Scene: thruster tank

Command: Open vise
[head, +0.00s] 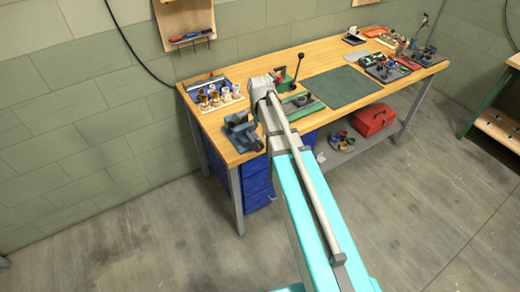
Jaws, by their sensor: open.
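A dark blue-grey vise (238,131) is mounted at the left front corner of the wooden workbench (222,118). It is small in the head view, and I cannot tell how far its jaws are apart. My arm reaches from the bottom of the picture up over the front edge of the bench, and its far end stands just right of the vise. My gripper does not show; the arm's own links hide that area.
A green lever press (290,79) stands behind my arm. A dark green mat (343,87) lies mid-bench and is bare. Cups on a tray (214,98) stand behind the vise. A red toolbox (375,120) sits on the lower shelf.

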